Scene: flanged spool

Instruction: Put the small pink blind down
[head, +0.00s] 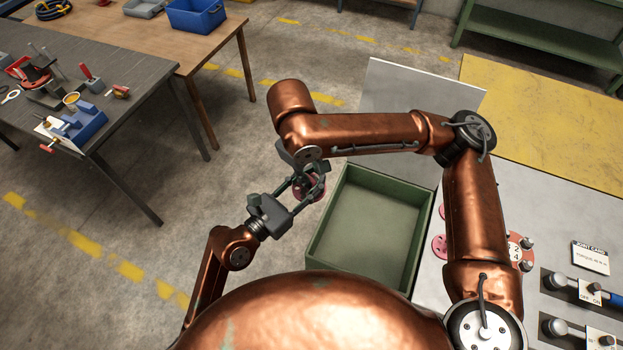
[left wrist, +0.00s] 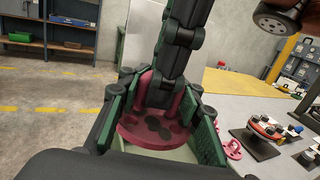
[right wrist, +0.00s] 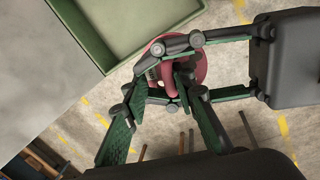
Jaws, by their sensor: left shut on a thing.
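The small pink blind (head: 309,191) is a round pink disc with an upright handle-like part. My left gripper (head: 297,195) is shut on it and holds it up in the air, just left of the green bin. In the left wrist view the blind (left wrist: 152,132) lies between the green pads of that gripper. My right gripper (head: 306,168) comes down from above, close to the blind. In the right wrist view its fingers (right wrist: 160,90) are apart, around or beside the blind's pink upright part (right wrist: 170,82); I cannot tell whether they touch it.
The open green bin (head: 368,225) looks empty. A dark bench (head: 120,75) with tools stands at the left. The floor between is clear.

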